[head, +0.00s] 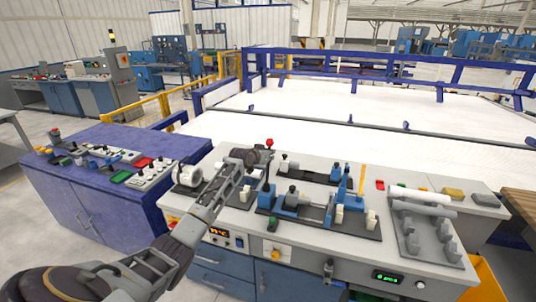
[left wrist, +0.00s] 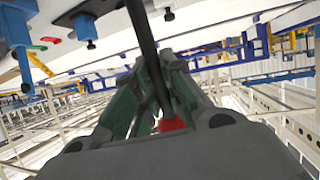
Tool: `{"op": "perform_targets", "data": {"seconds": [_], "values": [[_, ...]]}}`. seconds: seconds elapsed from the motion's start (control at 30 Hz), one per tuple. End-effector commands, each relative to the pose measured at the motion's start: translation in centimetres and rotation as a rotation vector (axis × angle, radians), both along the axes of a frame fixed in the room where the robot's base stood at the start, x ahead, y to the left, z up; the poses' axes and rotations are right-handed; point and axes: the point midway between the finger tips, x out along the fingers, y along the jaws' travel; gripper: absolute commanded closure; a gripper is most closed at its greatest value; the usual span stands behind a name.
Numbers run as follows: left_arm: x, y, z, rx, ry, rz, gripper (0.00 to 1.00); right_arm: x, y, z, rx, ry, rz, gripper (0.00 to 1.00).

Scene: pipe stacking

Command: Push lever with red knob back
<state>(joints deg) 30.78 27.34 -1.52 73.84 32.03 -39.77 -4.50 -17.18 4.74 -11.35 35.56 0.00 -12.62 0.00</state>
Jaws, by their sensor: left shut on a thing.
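The lever with the red knob (head: 269,142) stands on the grey bench top, its dark shaft close to upright in the head view. My left gripper (head: 260,153) reaches in from the left and is at the lever, just under the knob. In the left wrist view the black shaft (left wrist: 141,30) runs between the two green-padded fingers (left wrist: 153,88). The red knob (left wrist: 172,124) sits deep between them near the palm, partly hidden. The gripper is shut on the lever. My right gripper is not in view.
A fixture with blue blocks (head: 292,201) stands right of the lever, with a yellow rod (head: 362,179) behind it. A grey rack (head: 425,235) holds a white pipe (head: 420,195). A blue cabinet (head: 110,215) with buttons is at the left. A white fenced surface (head: 330,125) lies behind.

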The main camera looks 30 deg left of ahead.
Motion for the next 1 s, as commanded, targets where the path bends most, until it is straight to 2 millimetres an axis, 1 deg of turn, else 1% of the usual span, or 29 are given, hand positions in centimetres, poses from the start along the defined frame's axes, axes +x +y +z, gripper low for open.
{"op": "perform_targets", "data": {"seconds": [0.03,0.1,0.47,0.5,0.63,0.67,0.87,1.0], "values": [[0.2,0.0,0.2,-0.002,0.007,0.0,1.0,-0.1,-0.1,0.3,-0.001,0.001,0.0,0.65],[0.4,0.1,0.1,-0.004,0.018,0.001,1.0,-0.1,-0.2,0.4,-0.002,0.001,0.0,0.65],[0.5,0.2,0.1,-0.006,0.022,0.001,1.0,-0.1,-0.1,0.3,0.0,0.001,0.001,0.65],[0.5,0.2,0.1,-0.006,0.022,0.001,0.85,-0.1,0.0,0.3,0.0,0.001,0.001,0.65],[0.5,0.2,0.1,-0.006,0.023,0.001,0.68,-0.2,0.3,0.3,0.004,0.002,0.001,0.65],[0.5,0.2,0.0,-0.006,0.023,0.001,0.66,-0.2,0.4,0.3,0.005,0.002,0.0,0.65],[0.5,0.1,0.0,-0.006,0.024,0.0,0.66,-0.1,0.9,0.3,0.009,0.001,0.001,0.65],[0.4,0.1,0.0,-0.006,0.025,0.0,0.66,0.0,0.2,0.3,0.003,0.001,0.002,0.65]]}}
